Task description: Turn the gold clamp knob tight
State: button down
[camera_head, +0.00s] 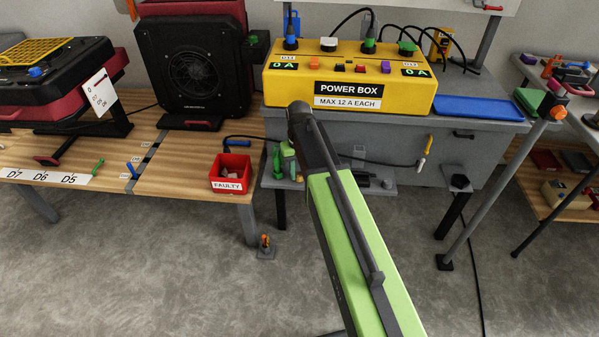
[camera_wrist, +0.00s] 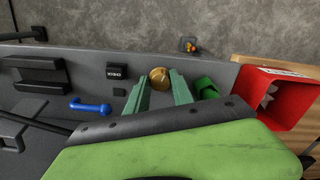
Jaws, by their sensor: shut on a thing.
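The gold clamp knob (camera_wrist: 160,76) is a round brass-coloured disc near the edge of the grey shelf in the wrist view. My gripper (camera_wrist: 160,84) has its two green fingers on either side of the knob and is shut on it. In the head view my gripper (camera_head: 284,163) is over the small grey shelf, partly behind my arm. Which way the knob is turned cannot be told.
A red FAULTY bin (camera_head: 231,172) stands on the wooden bench left of my gripper. A green block (camera_wrist: 205,87), a blue handle (camera_wrist: 90,106) and a black CHECK block (camera_wrist: 117,72) are on the shelf near the fingers. The yellow power box (camera_head: 350,80) stands behind.

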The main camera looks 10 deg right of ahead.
aim_at(299, 175)
jog(key=shift+m, duration=0.8)
jog(key=c, duration=1.1)
grip_release()
notch_tip(299, 175, up, 18)
jog(key=p, duration=1.7)
jog(key=shift+f, duration=0.25)
